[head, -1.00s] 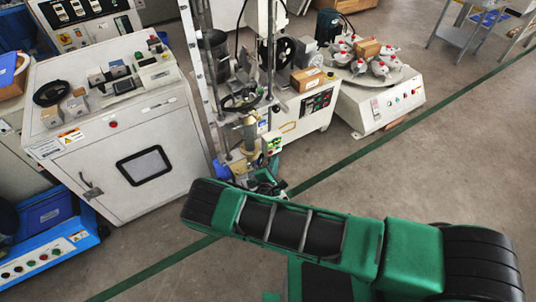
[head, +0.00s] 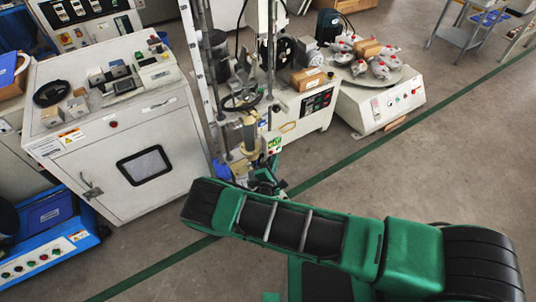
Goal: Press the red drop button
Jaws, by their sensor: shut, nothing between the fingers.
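A tall drop-test stand with a vertical column (head: 203,75) rises in the middle of the head view. A small control box (head: 273,143) in green and white sits low on its front; a tiny reddish spot shows there, too small to be sure it is the drop button. My gripper (head: 264,172) is just below this box, small and partly hidden behind my green arm. Its fingers look closed with nothing held. I cannot tell whether they touch the box or any button.
A white cabinet (head: 135,165) with a dark window stands left of the stand. A machine with a round table (head: 375,70) of grey and red parts stands right. A blue unit (head: 50,235) with buttons is at lower left. The floor (head: 450,150) on the right is clear.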

